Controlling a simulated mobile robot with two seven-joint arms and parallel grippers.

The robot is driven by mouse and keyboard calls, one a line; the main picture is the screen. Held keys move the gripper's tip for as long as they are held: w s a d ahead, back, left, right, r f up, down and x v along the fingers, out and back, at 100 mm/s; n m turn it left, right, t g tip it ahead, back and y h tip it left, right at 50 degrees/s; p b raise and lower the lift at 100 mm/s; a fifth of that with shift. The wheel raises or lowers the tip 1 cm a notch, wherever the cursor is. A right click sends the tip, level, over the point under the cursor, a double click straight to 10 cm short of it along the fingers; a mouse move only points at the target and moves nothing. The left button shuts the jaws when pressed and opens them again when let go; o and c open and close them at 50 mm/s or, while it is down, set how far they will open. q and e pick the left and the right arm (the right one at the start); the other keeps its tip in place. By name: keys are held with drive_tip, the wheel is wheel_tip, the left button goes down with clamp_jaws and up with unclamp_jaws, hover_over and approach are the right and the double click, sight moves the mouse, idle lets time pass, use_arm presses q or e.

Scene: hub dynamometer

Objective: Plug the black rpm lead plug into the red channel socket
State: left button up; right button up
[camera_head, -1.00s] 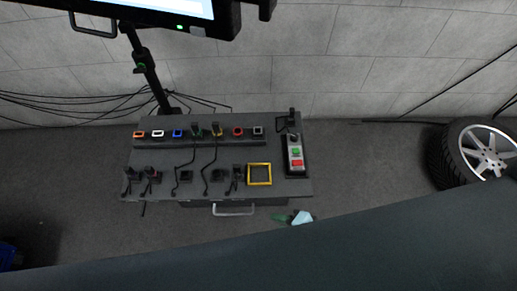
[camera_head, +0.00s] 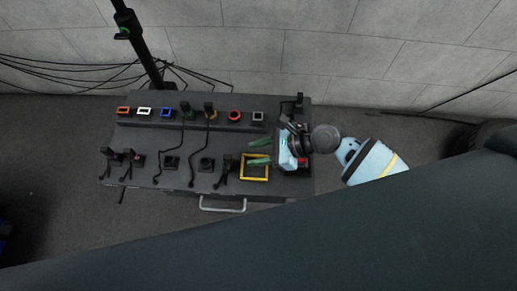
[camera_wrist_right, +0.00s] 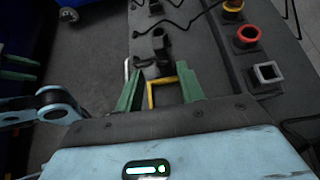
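The red channel socket (camera_head: 234,115) sits in the back row of coloured sockets; it also shows at the upper right of the right wrist view (camera_wrist_right: 248,34). Several black plugs stand along the front of the bench; I cannot tell by marking which is the rpm lead. One upright black plug (camera_head: 225,168) stands just left of the yellow frame (camera_head: 254,180); it shows ahead of my fingers in the wrist view (camera_wrist_right: 159,42). My right gripper (camera_head: 260,152) is open and empty above the yellow frame, its green fingers pointing left towards that plug.
Two black leads run to the green socket (camera_head: 187,112) and yellow socket (camera_head: 210,113). A grey socket (camera_head: 258,116) is right of the red one. A push-button box (camera_head: 303,161) lies partly under my right wrist. A monitor post (camera_head: 142,45) rises behind the bench.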

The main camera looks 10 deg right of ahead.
sight(232, 158)
drive_tip(key=b+x, duration=0.3)
drive_tip(key=x, duration=0.1)
drive_tip(key=shift+a+f, duration=0.15)
drive_tip(key=shift+f, duration=0.1)
drive_tip(key=shift+w+a+f+b, duration=0.1)
drive_tip(key=shift+a+f+b, duration=0.1)
drive_tip(key=shift+a+b, duration=0.25)
drive_tip(key=shift+w+a, duration=0.15)
drive_tip(key=shift+a, duration=0.05)
drive_tip(key=shift+w+a+f, duration=0.1)
drive_tip(key=shift+a+f, duration=0.2)
drive_tip(key=shift+a, duration=0.05)
drive_tip(key=shift+x, duration=1.05)
clamp_jaws()
